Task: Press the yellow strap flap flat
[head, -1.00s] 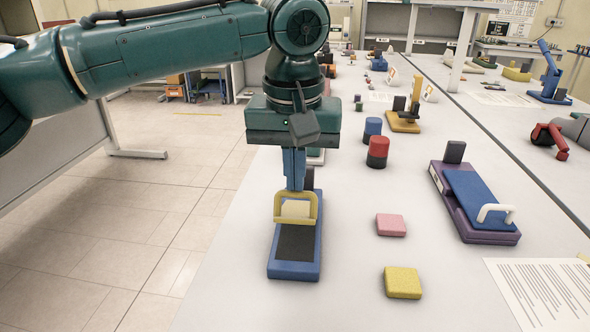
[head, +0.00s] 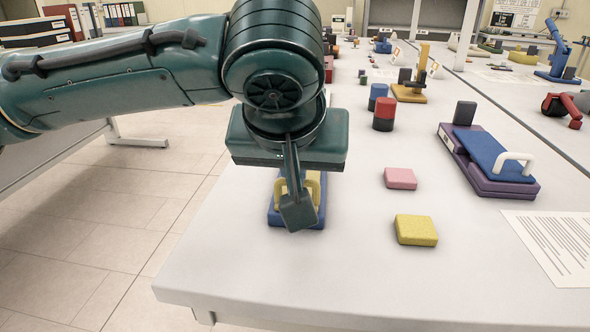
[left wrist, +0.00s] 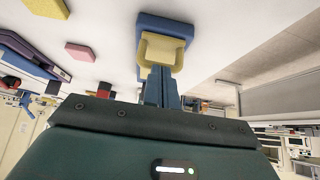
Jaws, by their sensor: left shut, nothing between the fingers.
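The blue base (head: 276,215) stands near the front left of the table, mostly hidden in the head view by my left gripper's body. The yellow strap flap (head: 314,186) shows only in part behind the wrist. In the left wrist view the flap (left wrist: 163,50) lies over the blue base (left wrist: 165,22), with its pale yellow panel facing my camera. My left gripper (left wrist: 161,72) is shut and empty, its blue fingertips at the near edge of the flap. I cannot tell whether they touch it or whether the flap is fully flat. My right gripper is not in view.
A pink block (head: 400,178) and a yellow block (head: 416,230) lie to the right. Beyond them are a purple and blue device with a white handle (head: 487,165) and a red-black cylinder (head: 384,114). The front table edge (head: 300,315) is clear.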

